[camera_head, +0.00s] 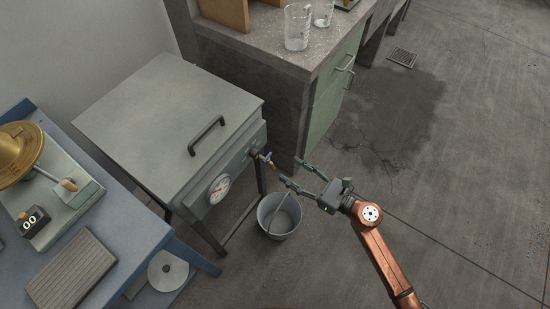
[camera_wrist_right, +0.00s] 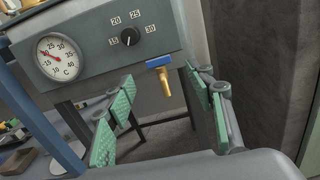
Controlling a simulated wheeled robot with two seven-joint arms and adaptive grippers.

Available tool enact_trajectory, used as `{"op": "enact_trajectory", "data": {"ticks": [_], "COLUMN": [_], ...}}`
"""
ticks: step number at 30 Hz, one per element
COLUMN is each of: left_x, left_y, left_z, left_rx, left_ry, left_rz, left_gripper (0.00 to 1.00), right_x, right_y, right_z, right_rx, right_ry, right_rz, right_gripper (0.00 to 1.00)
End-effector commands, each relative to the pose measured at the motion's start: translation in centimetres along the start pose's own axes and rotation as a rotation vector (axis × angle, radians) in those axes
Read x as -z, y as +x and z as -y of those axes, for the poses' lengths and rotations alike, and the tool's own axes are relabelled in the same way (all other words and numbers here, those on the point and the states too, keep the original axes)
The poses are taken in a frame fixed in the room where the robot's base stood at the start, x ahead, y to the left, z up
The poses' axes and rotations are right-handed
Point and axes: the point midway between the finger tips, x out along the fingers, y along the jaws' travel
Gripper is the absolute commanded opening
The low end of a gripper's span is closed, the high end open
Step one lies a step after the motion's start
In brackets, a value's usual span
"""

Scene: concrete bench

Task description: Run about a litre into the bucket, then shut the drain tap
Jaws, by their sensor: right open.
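The drain tap (camera_head: 266,157) sticks out from the front of the grey metal bath (camera_head: 170,105). In the right wrist view the tap's blue handle (camera_wrist_right: 158,62) lies crosswise above its brass spout (camera_wrist_right: 164,82); no water stream shows. The grey bucket (camera_head: 280,215) stands on the floor below the tap, its handle hanging to one side. I see no clear water level in it. My right gripper (camera_head: 290,170) is open and empty, just right of the tap, fingers pointing toward it. In the wrist view the tap appears between and beyond the green finger pads. My left gripper is not in view.
The bath front carries a round thermometer (camera_head: 219,188) and a black knob (camera_wrist_right: 130,36). A stone-topped bench (camera_head: 270,40) with glass beakers (camera_head: 298,27) stands close behind the tap. A blue table (camera_head: 130,225) is at left. The floor at right is clear, with a dark patch.

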Motion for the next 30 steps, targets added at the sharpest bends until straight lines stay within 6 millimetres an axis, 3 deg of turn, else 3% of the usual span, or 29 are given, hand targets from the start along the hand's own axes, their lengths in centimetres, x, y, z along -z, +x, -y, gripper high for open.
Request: {"op": "enact_trajectory", "data": {"ticks": [15, 27, 30], "left_x": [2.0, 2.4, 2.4], "left_y": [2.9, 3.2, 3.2], "left_z": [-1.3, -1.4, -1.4], "left_rx": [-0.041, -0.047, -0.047], "left_ry": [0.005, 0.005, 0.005], "left_rz": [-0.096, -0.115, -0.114], "left_gripper": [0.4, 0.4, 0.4], "right_x": [0.1, -0.1, -0.1], "right_y": [6.9, 7.8, 7.8], "right_z": [-0.4, -0.4, -0.4], "right_rx": [-0.016, -0.014, -0.014], "right_ry": [-0.028, -0.025, -0.025], "right_rz": [-0.004, -0.004, -0.004], "right_gripper": [0.49, 0.49, 0.44]}}
